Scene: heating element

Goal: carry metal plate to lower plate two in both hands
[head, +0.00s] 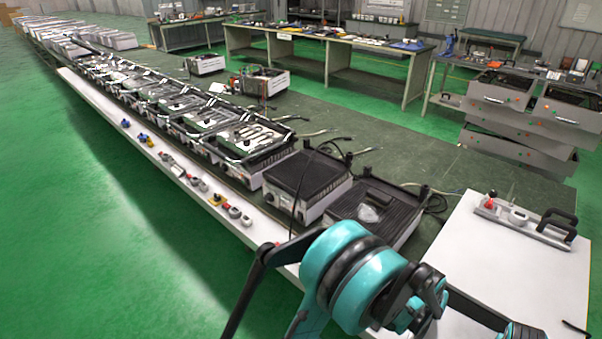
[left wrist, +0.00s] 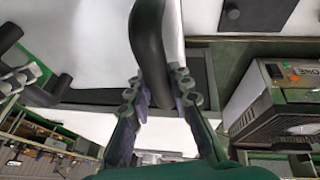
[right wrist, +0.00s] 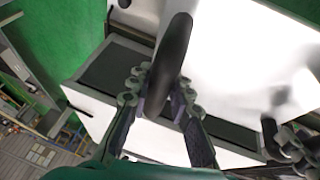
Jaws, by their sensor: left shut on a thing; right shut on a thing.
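My left gripper (left wrist: 158,92) is shut on a black curved handle (left wrist: 150,45) in the left wrist view. My right gripper (right wrist: 160,95) is shut on a similar black handle (right wrist: 175,50) in the right wrist view. Pale surfaces show behind both handles; I cannot tell how much of them is the metal plate. In the head view both gripping tips are hidden or out of frame, and a teal arm of mine crosses the bottom. Two boxes with dark tops (head: 312,178) (head: 375,212) stand beyond it; I cannot tell which thing is lower plate two.
A white board (head: 510,275) at the right bears a grey bar with a black handle (head: 557,222) and a red knob. Several boxes run in a line to the far left beside a white ledge (head: 240,222) with small parts. Grey cases (head: 520,115) are stacked at the right.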

